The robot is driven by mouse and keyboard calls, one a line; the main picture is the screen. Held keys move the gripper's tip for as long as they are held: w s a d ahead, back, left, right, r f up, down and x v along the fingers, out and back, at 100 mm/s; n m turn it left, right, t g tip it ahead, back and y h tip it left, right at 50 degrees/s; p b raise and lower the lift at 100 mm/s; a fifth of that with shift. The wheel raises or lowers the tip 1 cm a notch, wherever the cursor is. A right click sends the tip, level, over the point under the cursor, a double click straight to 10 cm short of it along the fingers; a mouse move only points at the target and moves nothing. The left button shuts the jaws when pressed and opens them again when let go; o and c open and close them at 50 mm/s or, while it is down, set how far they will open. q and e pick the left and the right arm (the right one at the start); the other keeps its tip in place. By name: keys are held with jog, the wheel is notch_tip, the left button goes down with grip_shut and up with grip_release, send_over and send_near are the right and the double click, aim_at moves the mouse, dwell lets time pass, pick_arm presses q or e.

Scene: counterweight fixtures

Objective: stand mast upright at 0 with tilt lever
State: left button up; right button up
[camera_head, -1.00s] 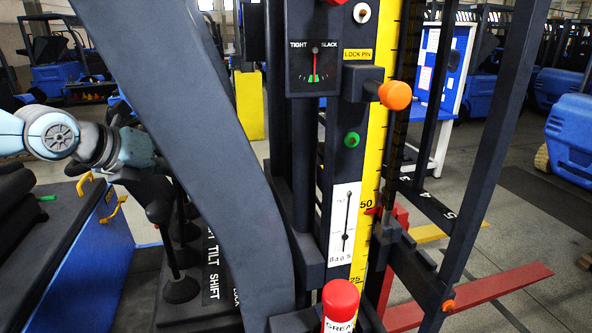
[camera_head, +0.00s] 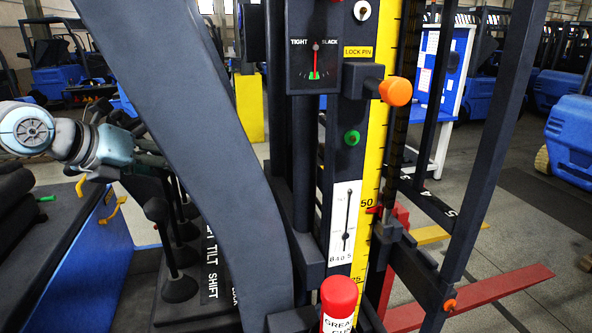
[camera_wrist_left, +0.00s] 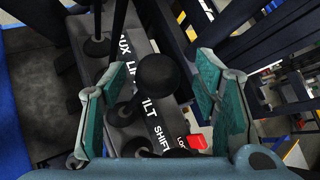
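The mast (camera_head: 305,150) is a dark frame of upright rails at the centre of the head view. On it, a white tilt plate (camera_head: 337,253) carries a black needle standing close to vertical; its small digits are hard to read. Black-knobbed levers (camera_head: 155,209) stand left of the mast beside a label strip (camera_head: 215,265) reading TILT and SHIFT. My left gripper (camera_wrist_left: 160,108) is open in the left wrist view, teal pads apart, with a round black knob (camera_wrist_left: 160,73) showing between them. Whether it is the tilt lever's, I cannot tell. My right gripper is not in view.
A thick dark slanted beam (camera_head: 195,130) stands between the levers and the mast. An orange lock-pin knob (camera_head: 396,91), a TIGHT/SLACK gauge (camera_head: 313,62) and a red-capped grease tube (camera_head: 340,297) are on or near the mast. A blue-sided box (camera_head: 105,260) stands left.

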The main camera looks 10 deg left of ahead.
pick_arm(q)
jog(key=shift+s, duration=0.1)
jog(key=shift+s+a+r+b, duration=0.1)
jog(key=shift+s+r+b, duration=0.15)
jog(key=shift+b, duration=0.2)
jog(key=b+v, duration=0.2)
jog(key=v, duration=0.7)
